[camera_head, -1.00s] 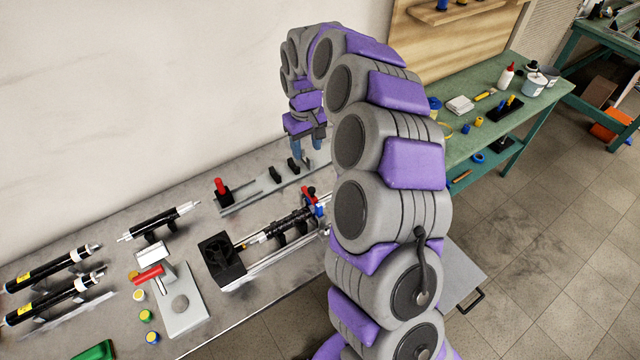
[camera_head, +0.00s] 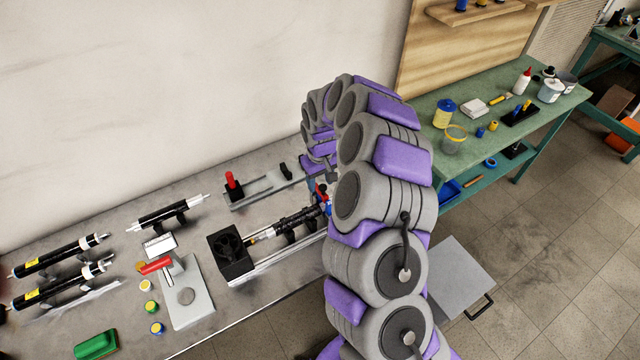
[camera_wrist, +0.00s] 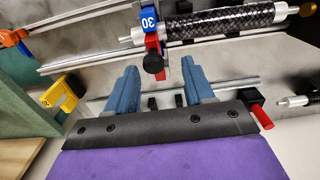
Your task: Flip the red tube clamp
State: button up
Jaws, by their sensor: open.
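The red tube clamp (camera_wrist: 151,70) has a black knob and sits against a blue block marked 30 (camera_wrist: 150,19) in the wrist view. In the head view, a small red and blue part (camera_head: 320,194) shows there, partly covered by my arm. My gripper (camera_wrist: 159,64) is open, with two blue fingers spread apart. The knob and the red piece appear between the fingertips. I cannot tell whether they are touched. A black woven tube (camera_wrist: 225,22) runs right from the blue block. In the head view my gripper is mostly hidden behind my arm.
A rail with a red handle (camera_head: 232,180) lies behind the tube fixture (camera_head: 230,250). A red-handled press (camera_head: 190,295) and black tubes (camera_head: 60,257) stand to the left. The green bench (camera_head: 470,130) is at right. In the wrist view, a yellow piece (camera_wrist: 62,90) sits left.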

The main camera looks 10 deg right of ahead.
jog(key=shift+d+f, duration=0.15)
jog(key=shift+f, duration=0.4)
jog(key=shift+d+f, duration=0.3)
jog(key=shift+d, duration=0.2)
jog(key=shift+a, duration=0.1)
jog(key=shift+a, duration=0.35)
jog(key=c, duration=0.5)
jog(key=shift+d, duration=0.2)
grip_shut()
